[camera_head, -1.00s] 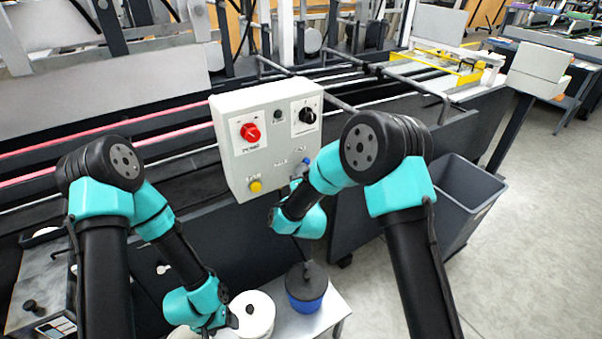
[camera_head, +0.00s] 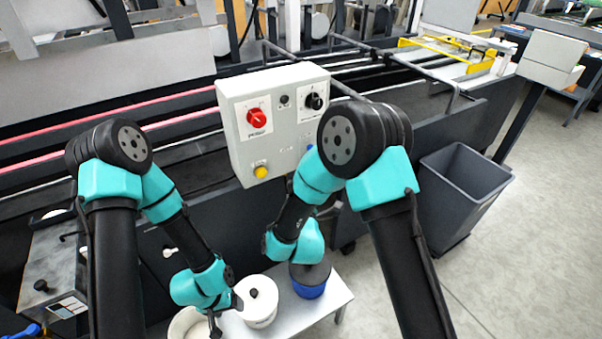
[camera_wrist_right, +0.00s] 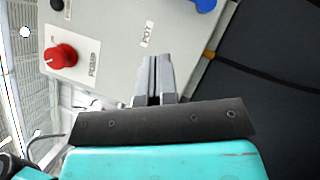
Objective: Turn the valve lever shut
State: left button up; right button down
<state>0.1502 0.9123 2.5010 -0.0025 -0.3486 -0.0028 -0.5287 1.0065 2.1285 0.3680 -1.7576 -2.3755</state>
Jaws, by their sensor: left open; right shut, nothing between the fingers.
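A white control box (camera_head: 282,135) stands in the middle of the head view. A blue part (camera_head: 310,149) shows at its lower right, partly hidden by my right arm; it also shows cut off at the top of the right wrist view (camera_wrist_right: 204,5). Another blue handle (camera_head: 24,332) shows at the lower left edge. I cannot tell which is the valve lever. My right gripper (camera_wrist_right: 154,62) is shut and empty, in front of the box's face, apart from the blue part; the arm hides its tips in the head view. My left gripper (camera_head: 216,325) is open beside the white lidded pot.
The box carries a red knob (camera_head: 257,118), a black dial (camera_head: 313,101) and a yellow button (camera_head: 261,172). A white lidded pot (camera_head: 259,310) and a blue pot with a dark lid (camera_head: 309,284) stand on a low bench (camera_head: 338,296). A grey bin (camera_head: 466,181) stands right.

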jog(key=shift+v, duration=1.2)
jog(key=s+d+f+m+g, duration=0.3)
jog(key=d+f+m+g, duration=0.85)
jog(key=f, duration=0.55)
jog(key=s+d+f+m+g+y, duration=0.1)
jog(key=s+d+f+m+g, duration=0.3)
jog(key=s, duration=0.5)
jog(key=s+d+f+m+g+y, duration=0.1)
jog(key=s+d+f+m+g, duration=0.3)
jog(key=s+d+m, duration=0.4)
jog(key=shift+s+f+m, duration=0.5)
jog(key=shift+s+m, duration=0.65)
